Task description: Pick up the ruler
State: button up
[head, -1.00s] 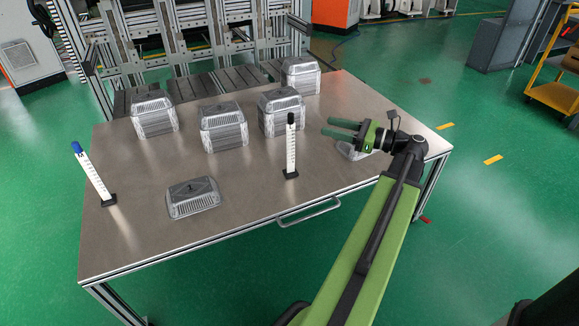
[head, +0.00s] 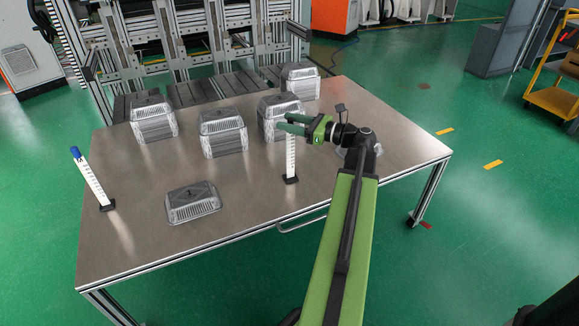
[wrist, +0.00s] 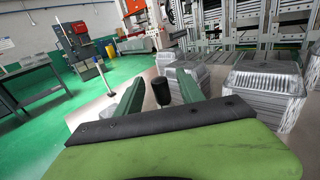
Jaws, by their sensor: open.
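Two upright white rulers stand in black bases on the table. The nearer one (head: 291,162) is in the middle, its top hidden behind my gripper in the head view. In the wrist view its black top (wrist: 161,92) shows between my fingers. The other ruler (head: 92,180), with a blue top, stands at the table's left; it also shows in the wrist view (wrist: 105,78). My gripper (head: 285,123) is open, its green fingers pointing left at the height of the nearer ruler's top. I cannot tell whether either finger touches it.
Stacks of foil trays stand behind, at the left (head: 153,124), middle (head: 223,137), right of middle (head: 270,112) and back (head: 300,82). A single foil tray (head: 193,204) lies at front left. Another is mostly hidden behind my arm. The table (head: 130,235) is clear at front left.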

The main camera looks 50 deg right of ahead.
jog(key=x, duration=0.2)
jog(key=shift+w+a+f, duration=0.1)
jog(key=shift+w, duration=0.25)
grip_shut()
dwell(1.0)
